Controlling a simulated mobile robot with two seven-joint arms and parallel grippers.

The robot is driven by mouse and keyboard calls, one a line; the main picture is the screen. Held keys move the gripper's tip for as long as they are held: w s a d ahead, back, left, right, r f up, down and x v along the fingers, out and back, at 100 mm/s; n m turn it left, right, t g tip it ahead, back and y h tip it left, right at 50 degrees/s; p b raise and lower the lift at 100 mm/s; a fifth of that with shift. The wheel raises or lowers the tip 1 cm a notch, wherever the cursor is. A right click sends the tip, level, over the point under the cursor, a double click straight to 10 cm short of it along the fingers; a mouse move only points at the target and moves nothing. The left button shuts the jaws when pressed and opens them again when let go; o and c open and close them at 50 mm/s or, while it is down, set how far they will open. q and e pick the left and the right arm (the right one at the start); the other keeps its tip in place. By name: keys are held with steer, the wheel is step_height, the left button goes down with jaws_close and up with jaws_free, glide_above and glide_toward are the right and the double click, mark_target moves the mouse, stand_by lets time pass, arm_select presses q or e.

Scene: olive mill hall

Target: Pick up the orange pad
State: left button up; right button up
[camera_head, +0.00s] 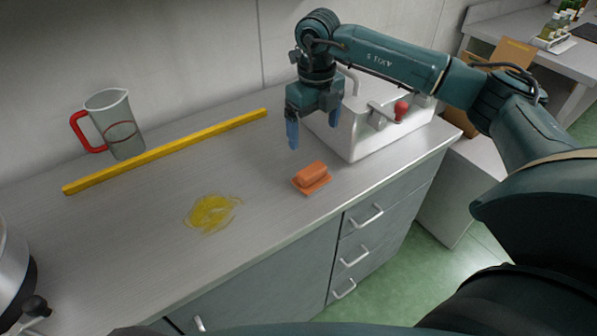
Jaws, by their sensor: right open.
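The orange pad (312,177) lies on the grey counter (255,178), near its front edge. It has a raised block on top of a thin flat base. My right gripper (312,138) hangs above and behind the pad, pointing down, with its blue fingers apart and nothing between them. It is clear of the pad. My left gripper does not show.
A white box (352,137) with a red-knobbed lever stands just right of the gripper. A yellow bar (165,150) lies along the back, beside a jug with a red handle (115,124). A yellow spill (212,213) is left of the pad. A metal pot (12,265) is at far left.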

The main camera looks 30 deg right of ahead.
mark_target(312, 169)
steer(key=f+p, duration=0.1)
steer(key=f, duration=0.5)
steer(key=f+p, duration=0.1)
steer(key=f, duration=0.5)
steer(key=shift+s+a+f, duration=0.15)
steer(key=shift+s+f, duration=0.05)
steer(key=c, duration=0.8)
steer(key=shift+r, duration=0.1)
step_height(312, 169, up, 10)
steer(key=shift+b, duration=0.6)
steer(key=shift+c, duration=0.2)
